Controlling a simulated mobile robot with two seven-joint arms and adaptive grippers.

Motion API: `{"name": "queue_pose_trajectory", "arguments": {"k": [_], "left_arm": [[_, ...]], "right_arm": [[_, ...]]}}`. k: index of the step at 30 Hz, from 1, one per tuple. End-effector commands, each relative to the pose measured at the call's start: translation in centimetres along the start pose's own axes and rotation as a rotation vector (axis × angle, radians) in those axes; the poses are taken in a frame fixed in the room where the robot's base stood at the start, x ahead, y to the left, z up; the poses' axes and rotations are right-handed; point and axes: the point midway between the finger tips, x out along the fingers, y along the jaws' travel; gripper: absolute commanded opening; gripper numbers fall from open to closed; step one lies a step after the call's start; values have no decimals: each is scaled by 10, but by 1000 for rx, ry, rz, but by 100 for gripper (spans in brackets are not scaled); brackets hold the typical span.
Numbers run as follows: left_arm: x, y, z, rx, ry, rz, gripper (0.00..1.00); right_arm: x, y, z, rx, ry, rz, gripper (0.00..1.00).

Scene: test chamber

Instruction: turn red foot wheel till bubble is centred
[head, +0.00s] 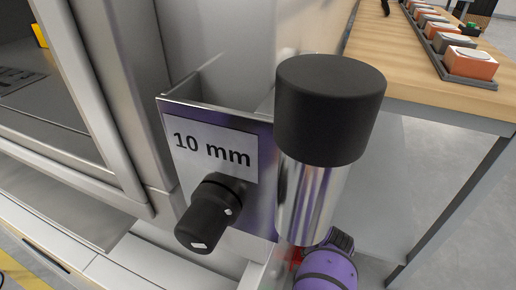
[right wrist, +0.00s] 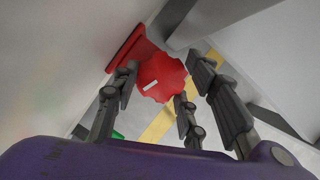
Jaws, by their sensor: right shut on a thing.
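The red foot wheel (right wrist: 165,73) shows in the right wrist view, scalloped, with a short white mark on its face. My right gripper (right wrist: 158,86) has its dark fingers on both sides of the wheel and is shut on it. In the head view my purple right wrist (head: 326,270) is low in the picture, partly hidden behind a chrome post with a black cap (head: 330,105). A small bit of red shows beside it; the rest of the wheel is hidden there. No bubble is visible in either view. My left gripper is not in view.
A panel labelled "10 mm" (head: 212,148) with a black knob (head: 211,212) stands left of the post. A wooden table (head: 430,85) with a tray of small boxes is at upper right. Grey walls close in around the wheel.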

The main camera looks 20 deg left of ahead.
Motion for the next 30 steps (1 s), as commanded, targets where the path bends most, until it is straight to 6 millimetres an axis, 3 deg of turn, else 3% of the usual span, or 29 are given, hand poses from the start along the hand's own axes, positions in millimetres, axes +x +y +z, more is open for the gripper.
{"name": "queue_pose_trajectory", "arguments": {"k": [16, 30], "left_arm": [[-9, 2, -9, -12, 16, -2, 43], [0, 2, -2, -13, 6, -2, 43]], "right_arm": [[0, 0, -1, -400, 2, 173, 14], [2, -1, -2, -813, 2, 349, 14]]}}
